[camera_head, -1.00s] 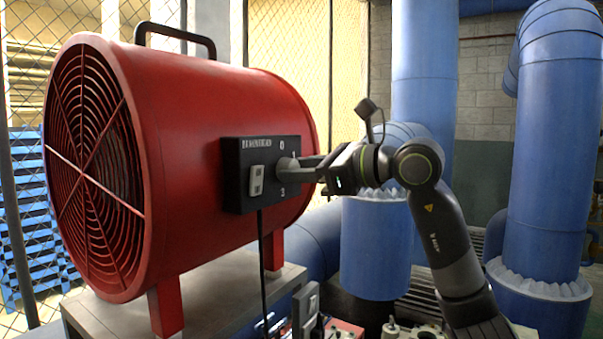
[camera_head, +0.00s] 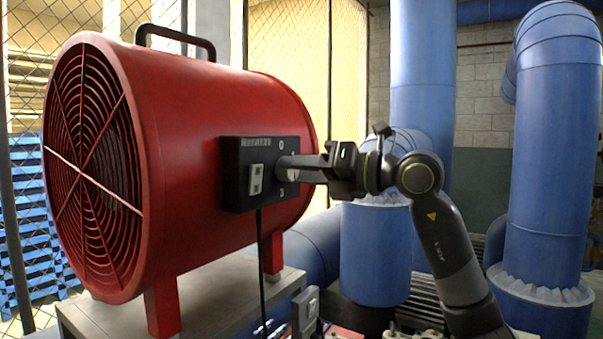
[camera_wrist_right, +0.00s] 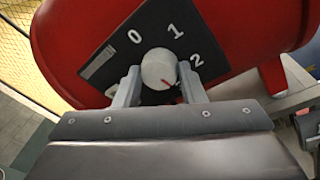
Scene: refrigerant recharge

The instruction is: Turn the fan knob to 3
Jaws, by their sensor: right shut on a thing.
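The red drum-shaped fan (camera_head: 205,110) carries a black control box (camera_head: 236,178) on its side. The box's round, pale knob (camera_wrist_right: 157,66) sits between my right gripper's fingers in the right wrist view. My right gripper (camera_head: 299,168) is shut on it, and it also shows from behind in the wrist view (camera_wrist_right: 158,75). The knob's red mark points to the lower right, past the 2 and towards the right finger. The 0, 1 and 2 are readable in the wrist view; no 3 is readable there. In the head view, the fingers largely hide the knob. My left gripper is not in view.
The fan stands on a grey bench (camera_head: 210,305). A black cable (camera_head: 261,260) hangs from the control box. Large blue pipes (camera_head: 548,150) stand at the right, behind my arm. A wire fence (camera_head: 290,60) is behind the fan.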

